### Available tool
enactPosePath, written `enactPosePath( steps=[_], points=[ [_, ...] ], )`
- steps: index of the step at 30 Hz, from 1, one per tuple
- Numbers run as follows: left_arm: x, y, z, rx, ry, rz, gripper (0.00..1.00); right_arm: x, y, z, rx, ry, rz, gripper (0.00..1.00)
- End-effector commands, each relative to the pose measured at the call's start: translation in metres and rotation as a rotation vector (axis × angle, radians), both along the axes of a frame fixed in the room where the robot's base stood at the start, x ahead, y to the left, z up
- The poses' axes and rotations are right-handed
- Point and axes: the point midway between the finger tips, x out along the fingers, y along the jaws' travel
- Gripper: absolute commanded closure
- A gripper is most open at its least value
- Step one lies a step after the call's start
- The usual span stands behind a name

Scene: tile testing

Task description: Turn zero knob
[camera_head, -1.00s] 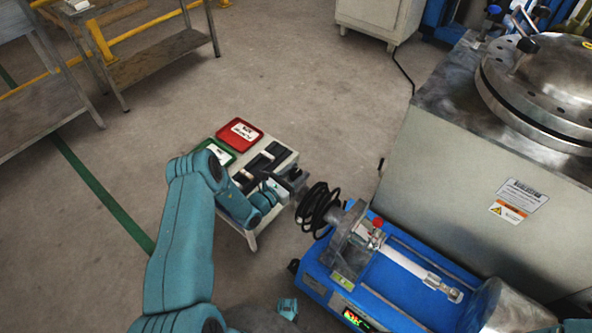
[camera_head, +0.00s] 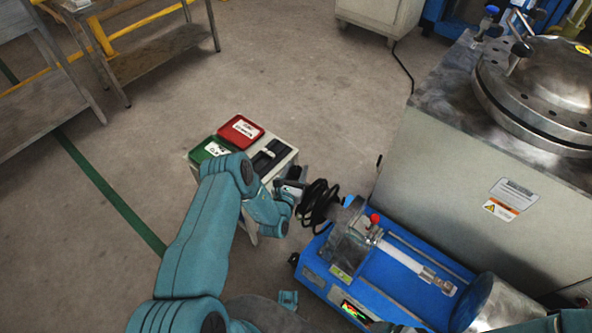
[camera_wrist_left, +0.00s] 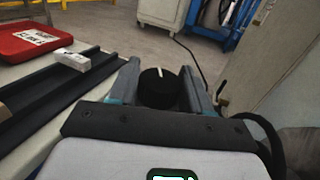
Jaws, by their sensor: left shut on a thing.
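A round black knob (camera_wrist_left: 158,90) with a white pointer line on top shows in the left wrist view, between the two fingers of my left gripper (camera_wrist_left: 163,88). The fingers are shut on its sides. In the head view my left gripper (camera_head: 292,184) is at the right edge of the small white table, just left of the black cable coil. The knob cannot be made out there. My right gripper is not in view.
A red tray (camera_head: 241,131) and a green tray (camera_head: 210,149) sit on the white table (camera_head: 285,153). A black cable coil (camera_head: 318,205) and a blue machine (camera_head: 395,270) are close on the right. Open floor lies behind the table.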

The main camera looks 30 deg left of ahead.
Motion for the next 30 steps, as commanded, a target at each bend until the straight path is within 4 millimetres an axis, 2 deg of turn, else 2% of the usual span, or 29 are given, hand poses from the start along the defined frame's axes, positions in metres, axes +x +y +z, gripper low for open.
enactPosePath(
  steps=[7, 8, 9, 10, 18, 21, 26, 30],
  points=[
    [-0.001, 0.0, -0.001, -0.002, 0.001, 0.001, 0.82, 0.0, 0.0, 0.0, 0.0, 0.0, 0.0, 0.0],
    [-0.001, 0.0, -0.001, -0.002, 0.001, 0.001, 0.48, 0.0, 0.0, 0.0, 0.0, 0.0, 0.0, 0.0],
    [-0.001, 0.0, -0.001, -0.002, 0.001, 0.001, 0.35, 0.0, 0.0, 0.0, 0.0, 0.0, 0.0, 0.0],
    [-0.001, 0.0, -0.001, -0.002, 0.001, 0.001, 0.32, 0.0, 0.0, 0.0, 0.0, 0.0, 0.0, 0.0],
    [-0.001, 0.0, 0.0, -0.001, 0.001, 0.0, 0.32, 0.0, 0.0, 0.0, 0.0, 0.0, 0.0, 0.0],
    [-0.007, -0.002, 0.0, -0.002, 0.002, -0.001, 0.32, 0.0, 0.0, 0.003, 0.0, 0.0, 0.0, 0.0],
    [-0.036, -0.01, 0.001, -0.005, 0.007, 0.0, 0.32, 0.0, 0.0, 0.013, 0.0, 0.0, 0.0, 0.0],
    [-0.073, -0.021, 0.001, -0.006, 0.008, 0.001, 0.32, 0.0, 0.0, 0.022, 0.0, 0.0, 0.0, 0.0]
  ],
)
